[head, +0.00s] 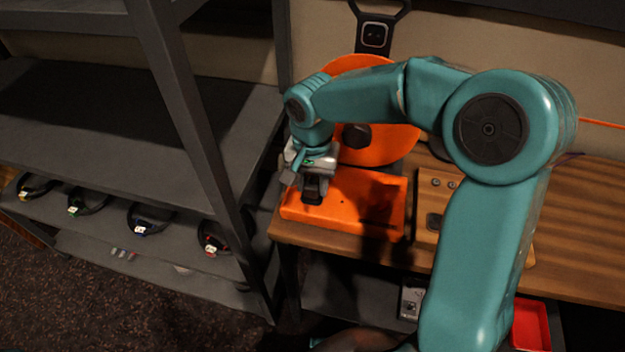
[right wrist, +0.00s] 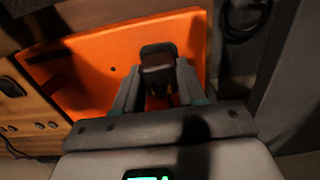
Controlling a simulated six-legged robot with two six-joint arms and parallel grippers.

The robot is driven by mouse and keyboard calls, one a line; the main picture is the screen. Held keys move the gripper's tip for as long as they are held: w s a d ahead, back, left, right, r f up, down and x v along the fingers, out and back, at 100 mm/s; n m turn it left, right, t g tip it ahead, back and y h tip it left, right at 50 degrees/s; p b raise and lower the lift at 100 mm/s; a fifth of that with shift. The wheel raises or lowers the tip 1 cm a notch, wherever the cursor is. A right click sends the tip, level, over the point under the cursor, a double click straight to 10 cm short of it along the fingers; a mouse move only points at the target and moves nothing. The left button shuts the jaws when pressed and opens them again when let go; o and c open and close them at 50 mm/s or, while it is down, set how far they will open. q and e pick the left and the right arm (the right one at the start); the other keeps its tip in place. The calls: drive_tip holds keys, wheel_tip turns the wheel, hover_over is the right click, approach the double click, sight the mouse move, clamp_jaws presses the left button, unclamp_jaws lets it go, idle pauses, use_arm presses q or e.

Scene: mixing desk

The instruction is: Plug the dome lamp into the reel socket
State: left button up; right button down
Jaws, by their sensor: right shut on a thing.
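My right gripper (head: 311,186) is over the orange base of the reel, pointing down. It is shut on a small black block that looks like a plug (head: 312,193). In the right wrist view the black plug (right wrist: 158,62) sits between the two fingers, in front of the orange base (right wrist: 95,62). The reel's orange disc (head: 385,146) stands upright behind my arm, partly hidden by it. Above it is a black holder with a square, two-holed face that looks like a socket (head: 374,35). I cannot make out the dome lamp. My left gripper is not in view.
The orange base (head: 355,205) lies on a wooden desk (head: 580,230). A wooden panel with dark fittings (head: 428,225) is right of it. A grey shelf (head: 75,130) with a dark post stands left; several black looped cables lie on its lower board. A red tray (head: 531,326) is below.

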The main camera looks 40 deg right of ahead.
drive_tip(key=shift+f+b, duration=0.5)
drive_tip(key=shift+f, duration=0.15)
drive_tip(key=c, duration=0.6)
unclamp_jaws()
drive_tip(key=shift+r, duration=0.1)
drive_tip(key=shift+o, duration=0.2)
drive_tip(key=shift+r, duration=0.1)
wheel_tip(320, 180, up, 16)
drive_tip(key=p, duration=0.1)
drive_tip(key=shift+p, duration=0.4)
drive_tip(key=shift+s, duration=0.15)
